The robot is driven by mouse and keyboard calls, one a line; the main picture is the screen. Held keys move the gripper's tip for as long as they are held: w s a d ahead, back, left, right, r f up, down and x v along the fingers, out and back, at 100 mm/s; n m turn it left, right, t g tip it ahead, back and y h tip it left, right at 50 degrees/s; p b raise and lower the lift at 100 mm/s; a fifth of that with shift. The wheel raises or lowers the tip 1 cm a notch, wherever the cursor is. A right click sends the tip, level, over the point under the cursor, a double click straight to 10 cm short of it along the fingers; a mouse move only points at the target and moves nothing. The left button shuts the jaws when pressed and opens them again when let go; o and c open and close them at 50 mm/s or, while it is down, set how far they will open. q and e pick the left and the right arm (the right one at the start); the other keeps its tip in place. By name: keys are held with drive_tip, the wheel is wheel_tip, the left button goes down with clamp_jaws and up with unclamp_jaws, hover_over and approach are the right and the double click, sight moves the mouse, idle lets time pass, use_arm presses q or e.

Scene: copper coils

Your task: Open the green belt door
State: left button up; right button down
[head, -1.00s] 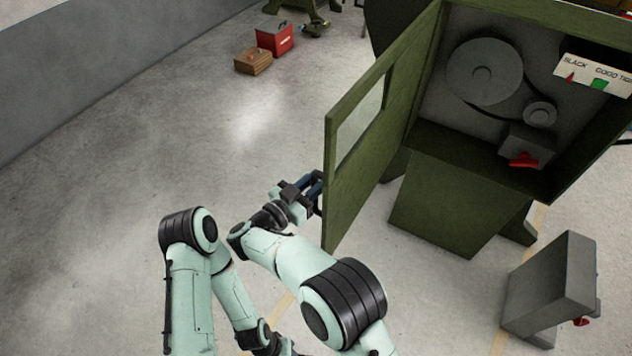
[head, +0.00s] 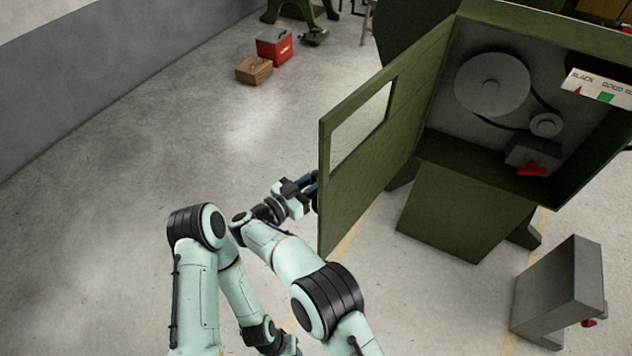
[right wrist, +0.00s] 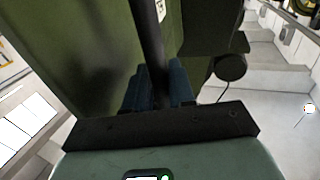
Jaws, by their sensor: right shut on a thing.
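The green belt door (head: 405,120), with a window in it, stands swung out to the left of its green cabinet (head: 465,215). The inside is exposed, with grey pulleys (head: 492,84) and a belt. My right gripper (head: 313,183) is at the door's free edge, partly hidden behind it. In the right wrist view its blue fingers (right wrist: 158,82) are shut on a dark upright bar, the door handle (right wrist: 150,35), in front of the green door panel (right wrist: 95,45). My left arm is folded at the lower left; its gripper is not clearly seen at the bottom edge.
A red box (head: 274,48) and a brown box (head: 254,71) lie on the floor at the back. A grey stand (head: 558,290) with a red knob is at the lower right. A red part (head: 531,169) sits inside the cabinet. Floor left of the door is clear.

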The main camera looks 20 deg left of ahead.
drive_tip(key=shift+a+f, duration=0.1)
drive_tip(key=shift+f, duration=0.05)
idle(0.3)
drive_tip(key=c, duration=1.1)
unclamp_jaws()
